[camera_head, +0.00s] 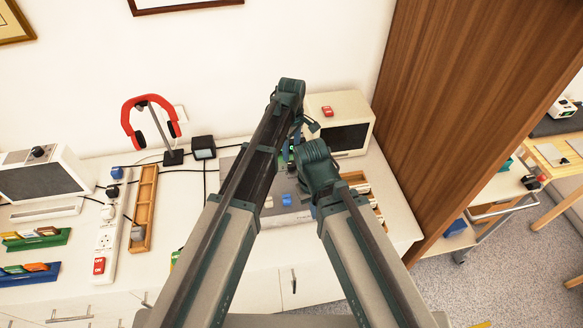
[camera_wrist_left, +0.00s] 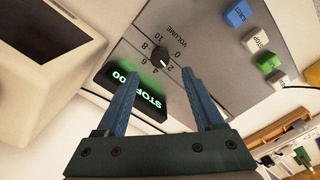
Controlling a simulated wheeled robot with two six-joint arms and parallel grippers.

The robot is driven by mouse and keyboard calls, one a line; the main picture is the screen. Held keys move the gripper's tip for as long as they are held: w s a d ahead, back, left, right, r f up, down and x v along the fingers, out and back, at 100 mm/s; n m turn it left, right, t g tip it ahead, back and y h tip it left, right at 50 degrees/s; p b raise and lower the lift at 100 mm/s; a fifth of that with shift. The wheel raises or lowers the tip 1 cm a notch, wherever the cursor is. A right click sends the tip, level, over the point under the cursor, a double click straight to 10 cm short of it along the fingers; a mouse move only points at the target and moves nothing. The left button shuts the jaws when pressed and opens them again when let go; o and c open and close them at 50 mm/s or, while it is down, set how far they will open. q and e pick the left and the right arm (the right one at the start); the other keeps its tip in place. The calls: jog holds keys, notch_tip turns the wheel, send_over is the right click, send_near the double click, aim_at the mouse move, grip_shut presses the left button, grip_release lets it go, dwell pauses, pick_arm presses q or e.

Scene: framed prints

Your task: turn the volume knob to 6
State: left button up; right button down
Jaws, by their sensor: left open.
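The volume knob (camera_wrist_left: 160,57) is a small black dial on a grey panel (camera_wrist_left: 205,50), beside a printed scale from 0 to 10 and the word VOLUME. Its pointer is too small to read surely. In the left wrist view my left gripper (camera_wrist_left: 162,74) is open, its two blue fingers spread on either side of the knob's line and apart from it. Nothing is between the fingers. In the head view my left gripper (camera_head: 288,150) is mostly hidden behind my arms, above the grey device (camera_head: 285,215). My right gripper does not show.
A lit green display (camera_wrist_left: 140,92) lies next to the knob, partly behind the left finger. Blue, white and green buttons (camera_wrist_left: 265,62) sit farther along the panel. A cream box (camera_head: 345,115) stands behind the device. Red headphones (camera_head: 150,105) and a power strip (camera_head: 107,235) are to the left.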

aim_at(292, 163)
pick_arm(q)
notch_tip(292, 163, down, 7)
jog(key=b, duration=0.5)
jog(key=shift+r, duration=0.2)
jog(key=shift+c, duration=0.2)
grip_shut()
